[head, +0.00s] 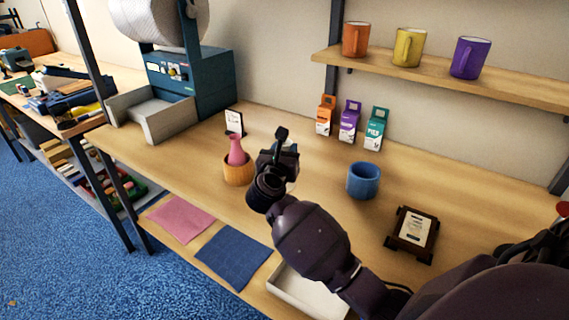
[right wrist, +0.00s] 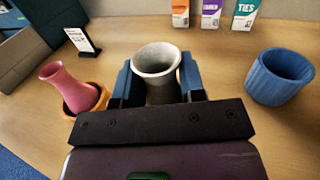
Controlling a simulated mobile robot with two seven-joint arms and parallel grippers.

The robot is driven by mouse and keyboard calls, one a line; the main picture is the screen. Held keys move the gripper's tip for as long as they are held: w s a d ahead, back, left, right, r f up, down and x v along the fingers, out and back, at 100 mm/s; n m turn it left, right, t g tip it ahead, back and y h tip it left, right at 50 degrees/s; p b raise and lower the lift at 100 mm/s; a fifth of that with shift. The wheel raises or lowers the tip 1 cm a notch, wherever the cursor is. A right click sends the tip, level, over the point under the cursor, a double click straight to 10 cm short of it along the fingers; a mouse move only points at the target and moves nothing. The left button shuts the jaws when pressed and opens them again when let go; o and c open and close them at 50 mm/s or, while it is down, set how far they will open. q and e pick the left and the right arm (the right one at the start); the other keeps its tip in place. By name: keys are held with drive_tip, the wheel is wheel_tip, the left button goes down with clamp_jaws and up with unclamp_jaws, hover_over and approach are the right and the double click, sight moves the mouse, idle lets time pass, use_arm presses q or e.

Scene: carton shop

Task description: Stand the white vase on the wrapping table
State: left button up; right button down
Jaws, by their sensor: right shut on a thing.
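My right gripper (head: 278,160) is over the middle of the wrapping table (head: 340,215). In the right wrist view its two blue fingers (right wrist: 157,88) are shut on a pale, grey-white vase (right wrist: 157,60), one on each side of it. The vase is upright with its round open mouth facing up. The gripper hides nearly all of it in the head view. Its foot is hidden, so I cannot tell whether it touches the table. My left gripper is not in view.
A pink vase (head: 236,150) in a wooden pot (head: 238,175) stands close on the left. Small cartons (head: 349,122) line the back. Cloths (head: 234,255) and a white tray (head: 285,291) lie in front.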

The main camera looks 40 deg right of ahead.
drive_tip(key=shift+f, duration=1.8)
drive_tip(key=shift+f+b, duration=0.15)
drive_tip(key=shift+b, duration=0.15)
drive_tip(key=c, duration=0.7)
unclamp_jaws()
drive_tip(key=shift+s+a+r, duration=0.1)
drive_tip(key=shift+r, duration=0.1)
drive_tip(key=v, duration=1.1)
drive_tip(key=shift+s+a, duration=0.2)
drive_tip(key=shift+a, duration=0.1)
